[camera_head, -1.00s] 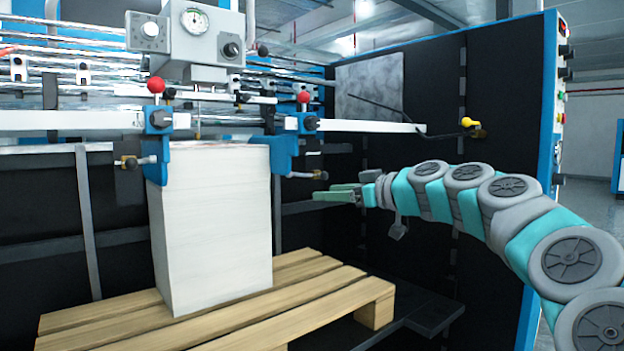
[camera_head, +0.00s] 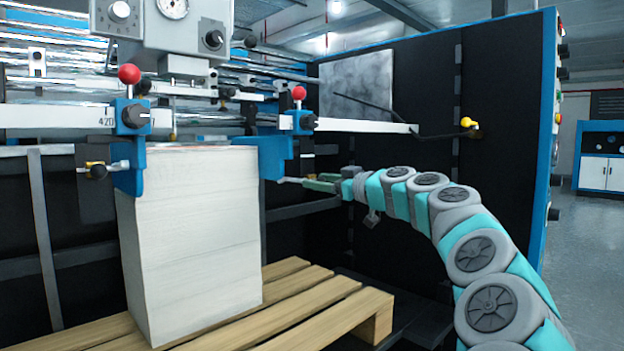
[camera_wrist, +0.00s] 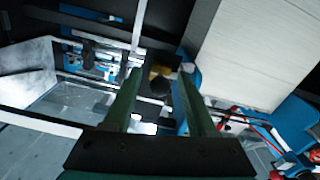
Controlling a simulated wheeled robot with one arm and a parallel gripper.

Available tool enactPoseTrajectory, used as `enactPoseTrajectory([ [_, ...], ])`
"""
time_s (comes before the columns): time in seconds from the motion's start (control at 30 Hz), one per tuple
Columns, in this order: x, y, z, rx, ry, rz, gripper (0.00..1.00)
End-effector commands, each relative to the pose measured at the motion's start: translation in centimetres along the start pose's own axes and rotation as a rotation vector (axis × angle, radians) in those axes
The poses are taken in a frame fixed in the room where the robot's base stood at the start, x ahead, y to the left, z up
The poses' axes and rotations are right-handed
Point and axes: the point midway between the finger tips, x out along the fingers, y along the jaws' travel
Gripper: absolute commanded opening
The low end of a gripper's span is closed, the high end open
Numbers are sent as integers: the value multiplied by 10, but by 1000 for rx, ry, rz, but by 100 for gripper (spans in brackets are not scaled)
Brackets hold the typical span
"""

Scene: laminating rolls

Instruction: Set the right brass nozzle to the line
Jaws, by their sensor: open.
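The right brass nozzle (camera_wrist: 159,72) shows in the wrist view as a small brass piece with a dark round knob, in front of a dark block. It appears between the two green fingers of my gripper (camera_wrist: 159,80), which are apart and hold nothing. In the head view my gripper (camera_head: 308,183) is beside the right blue bracket (camera_head: 272,158), at the right of the paper stack. Only a thin pale rod (camera_head: 286,180) shows there; the fingers cover the rest of the nozzle. I cannot tell whether they touch it. No line is clearly visible.
The tall white paper stack (camera_head: 190,240) stands on a wooden pallet (camera_head: 330,310) left of my gripper. A left bracket carries another nozzle with a dark knob (camera_head: 97,172). A black panel (camera_head: 400,120) stands behind my arm. Open floor (camera_head: 600,250) lies at the right.

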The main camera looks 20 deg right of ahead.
Motion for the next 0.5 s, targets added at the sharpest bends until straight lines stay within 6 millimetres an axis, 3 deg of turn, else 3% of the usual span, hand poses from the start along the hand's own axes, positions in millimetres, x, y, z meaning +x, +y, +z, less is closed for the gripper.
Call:
enactPoseTrajectory([
  [0.2,22,0,0,0,-2,-1,57],
  [0.5,27,0,-1,0,1,0,57],
])
